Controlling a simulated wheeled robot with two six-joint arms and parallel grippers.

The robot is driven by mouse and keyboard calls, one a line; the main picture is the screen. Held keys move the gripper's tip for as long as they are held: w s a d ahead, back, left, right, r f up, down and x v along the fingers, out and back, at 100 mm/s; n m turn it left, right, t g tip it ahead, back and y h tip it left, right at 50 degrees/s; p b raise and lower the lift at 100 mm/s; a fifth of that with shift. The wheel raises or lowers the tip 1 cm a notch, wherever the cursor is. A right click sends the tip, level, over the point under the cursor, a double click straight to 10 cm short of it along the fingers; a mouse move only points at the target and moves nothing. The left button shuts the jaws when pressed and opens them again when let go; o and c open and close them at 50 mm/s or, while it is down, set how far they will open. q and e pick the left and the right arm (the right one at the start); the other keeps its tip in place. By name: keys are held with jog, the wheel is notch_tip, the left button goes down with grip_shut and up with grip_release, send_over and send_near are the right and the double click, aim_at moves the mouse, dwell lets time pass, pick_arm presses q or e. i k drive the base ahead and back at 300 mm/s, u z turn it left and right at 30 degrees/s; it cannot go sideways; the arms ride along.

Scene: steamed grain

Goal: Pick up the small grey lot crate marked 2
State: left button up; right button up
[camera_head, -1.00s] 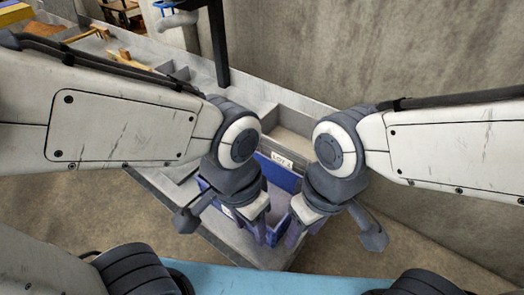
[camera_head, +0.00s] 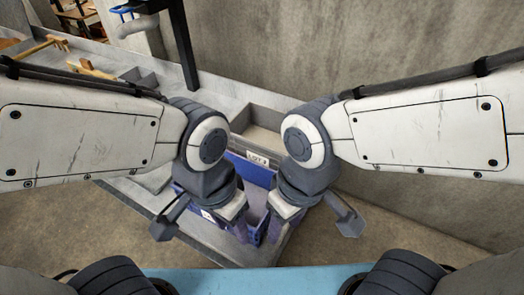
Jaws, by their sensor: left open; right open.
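A grey crate (camera_head: 270,117) with a beige inside stands on the grey bench, behind the space between my wrists. A white card at its near side reads LOT; its number is too small to be sure of. My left gripper (camera_head: 239,229) is open at the near end of a blue crate (camera_head: 252,172), in front of the grey crate. My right gripper (camera_head: 276,230) is open close to its right. Both point down, and neither visibly holds anything. My wrists hide much of both crates and the fingertips' exact contact.
The grey bench (camera_head: 215,92) runs back to the left, with wooden tools (camera_head: 92,69) and small grey trays (camera_head: 140,78) on it. A black post (camera_head: 184,45) rises behind. A concrete wall (camera_head: 370,50) closes off the back right.

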aim_at(255, 135)
jog(key=u, duration=2.3)
jog(key=i, duration=1.35)
jog(key=z, duration=2.75)
